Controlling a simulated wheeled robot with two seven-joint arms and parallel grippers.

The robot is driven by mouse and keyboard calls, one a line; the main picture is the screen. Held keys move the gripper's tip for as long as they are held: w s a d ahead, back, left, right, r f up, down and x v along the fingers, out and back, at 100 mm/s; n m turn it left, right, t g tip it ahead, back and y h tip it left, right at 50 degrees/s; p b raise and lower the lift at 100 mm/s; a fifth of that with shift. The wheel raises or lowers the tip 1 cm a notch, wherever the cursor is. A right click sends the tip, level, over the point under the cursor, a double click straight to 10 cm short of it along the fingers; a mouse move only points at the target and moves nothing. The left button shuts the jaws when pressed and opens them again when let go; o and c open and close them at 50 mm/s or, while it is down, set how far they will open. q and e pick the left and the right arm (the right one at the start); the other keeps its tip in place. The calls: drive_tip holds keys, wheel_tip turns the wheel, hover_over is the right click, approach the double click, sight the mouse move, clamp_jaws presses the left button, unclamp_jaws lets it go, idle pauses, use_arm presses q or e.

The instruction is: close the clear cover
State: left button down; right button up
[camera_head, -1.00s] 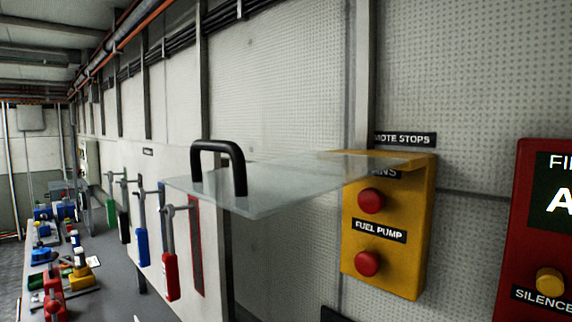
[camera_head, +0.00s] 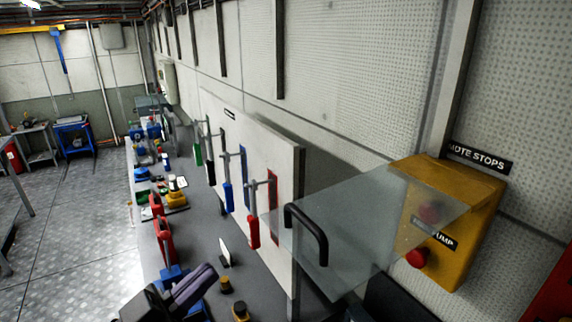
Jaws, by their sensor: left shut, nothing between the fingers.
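The clear cover (camera_head: 375,225) is a transparent flat panel raised over the front of a yellow box (camera_head: 467,200). It sticks out to the left from the box's top edge, so it stands open. A black handle (camera_head: 308,232) is fixed near its free left end. A red button (camera_head: 417,258) shows on the box below the panel, and another is seen through it. My left gripper (camera_head: 205,275), dark with purplish parts, is low in the view over the bench, left of and below the handle. It is shut and empty, apart from the cover. My right gripper is not seen.
A white panel with hanging levers, including a red lever (camera_head: 253,230) and a blue lever (camera_head: 228,195), stands left of the cover. The grey bench (camera_head: 205,235) carries several coloured valves and knobs. Open floor (camera_head: 75,215) lies at left.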

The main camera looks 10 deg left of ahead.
sight(286, 219)
use_arm(q)
drive_tip(key=s+d+r+h, duration=0.3)
drive_tip(key=r, duration=0.4)
drive_tip(key=shift+m+g, duration=0.3)
drive_tip(key=w+d+r, duration=0.1)
drive_tip(key=w+d, duration=0.1)
drive_tip(key=w+d+r, duration=0.1)
drive_tip(key=w+d, duration=0.1)
drive_tip(key=w+d+r, duration=0.1)
drive_tip(key=w+d, duration=0.1)
drive_tip(key=shift+d, duration=0.35)
drive_tip(key=shift+w+f+b, duration=0.15)
drive_tip(key=shift+f+b, duration=0.2)
drive_tip(key=shift+f, duration=0.2)
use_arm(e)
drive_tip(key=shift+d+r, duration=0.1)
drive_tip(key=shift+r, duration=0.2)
use_arm(q)
drive_tip(key=shift+f, duration=0.1)
